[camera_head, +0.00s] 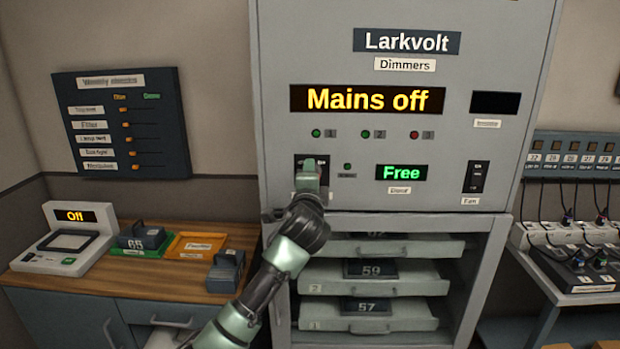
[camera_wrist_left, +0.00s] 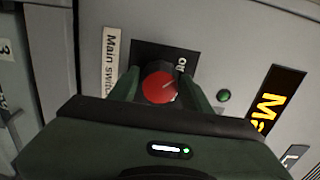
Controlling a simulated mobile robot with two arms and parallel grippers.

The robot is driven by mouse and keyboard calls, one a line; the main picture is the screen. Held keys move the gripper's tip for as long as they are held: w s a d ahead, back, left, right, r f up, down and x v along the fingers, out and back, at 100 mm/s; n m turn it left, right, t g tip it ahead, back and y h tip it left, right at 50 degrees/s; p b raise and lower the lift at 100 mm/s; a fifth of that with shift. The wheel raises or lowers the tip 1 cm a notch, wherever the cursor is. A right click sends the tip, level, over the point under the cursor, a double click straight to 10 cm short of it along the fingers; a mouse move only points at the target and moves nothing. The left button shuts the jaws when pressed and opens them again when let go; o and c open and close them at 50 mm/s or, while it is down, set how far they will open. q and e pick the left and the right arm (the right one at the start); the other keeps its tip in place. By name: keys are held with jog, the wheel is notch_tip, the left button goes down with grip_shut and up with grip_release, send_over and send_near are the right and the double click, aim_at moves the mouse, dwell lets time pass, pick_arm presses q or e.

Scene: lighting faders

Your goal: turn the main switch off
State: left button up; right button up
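The main switch is a red round knob (camera_wrist_left: 159,87) on a black plate (camera_wrist_left: 163,57) in the left wrist view. Its white mark points up and right, toward the word "off". A label beside the plate (camera_wrist_left: 110,62) reads "Main switch". My left gripper (camera_head: 310,172) is at this plate on the cabinet front and hides the knob in the head view. Its two green fingers lie on either side of the knob, and the knob fills the gap between them. The big display (camera_head: 367,99) reads "Mains off". My right gripper is not in view.
The grey Larkvolt cabinet (camera_head: 300,30) has a "Free" display (camera_head: 401,172), a fan switch (camera_head: 475,176) and an open bay of numbered trays (camera_head: 380,283) below. A wooden counter (camera_head: 110,285) with a device reading "Off" (camera_head: 75,240) stands left. A cable shelf (camera_head: 575,285) stands right.

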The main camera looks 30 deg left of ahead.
pick_arm(q)
jog(key=shift+o, duration=0.5)
jog(key=b+v, duration=0.2)
jog(key=v, duration=0.5)
jog(key=shift+s, duration=0.4)
jog(key=shift+d, duration=0.15)
